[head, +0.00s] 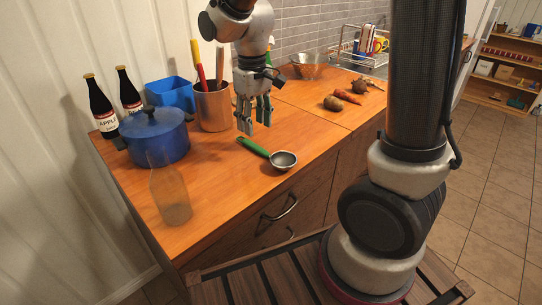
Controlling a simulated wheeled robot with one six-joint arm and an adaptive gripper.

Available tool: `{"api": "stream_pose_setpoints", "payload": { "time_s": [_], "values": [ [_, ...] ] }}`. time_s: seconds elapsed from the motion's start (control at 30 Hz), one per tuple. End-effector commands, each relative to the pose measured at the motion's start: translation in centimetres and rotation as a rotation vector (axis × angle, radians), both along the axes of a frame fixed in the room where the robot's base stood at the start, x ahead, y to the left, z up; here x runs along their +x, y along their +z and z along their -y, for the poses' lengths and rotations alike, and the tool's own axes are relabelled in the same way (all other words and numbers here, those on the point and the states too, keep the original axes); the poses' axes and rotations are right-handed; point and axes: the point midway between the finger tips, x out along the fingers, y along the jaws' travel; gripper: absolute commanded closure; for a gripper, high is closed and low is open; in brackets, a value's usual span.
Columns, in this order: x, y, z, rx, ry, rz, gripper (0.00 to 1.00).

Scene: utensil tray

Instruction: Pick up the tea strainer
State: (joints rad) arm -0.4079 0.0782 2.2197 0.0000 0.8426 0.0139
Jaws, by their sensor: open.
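The tea strainer (283,160) lies on the wooden counter (225,208) near its front edge. It has a round metal bowl and a green handle (253,146) that points back and to the left. My gripper (254,128) is open and empty, with its fingers pointing down. It hangs near the end of the green handle in the picture. The exact height above the counter is hard to tell, and no contact shows.
A blue pot (155,137), a clear bottle (171,194), two dark bottles (101,105), a blue bin (171,93) and a copper utensil holder (213,106) stand to the left. Vegetables (345,97) and a colander (309,66) are behind right. Counter around the strainer is clear.

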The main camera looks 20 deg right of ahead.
Motion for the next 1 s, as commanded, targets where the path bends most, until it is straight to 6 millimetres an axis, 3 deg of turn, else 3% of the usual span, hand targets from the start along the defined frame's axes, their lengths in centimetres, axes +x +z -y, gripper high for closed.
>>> {"api": "stream_pose_setpoints", "payload": {
  "time_s": [0.5,0.77,1.0],
  "values": [
    [0.5,-6.9,0.3,-0.001,0.0,-0.003,0.54],
    [0.5,-7.3,0.3,0.0,0.0,-0.001,0.54],
    [0.5,-7.3,0.3,0.0,0.0,-0.001,0.94]
  ]
}}
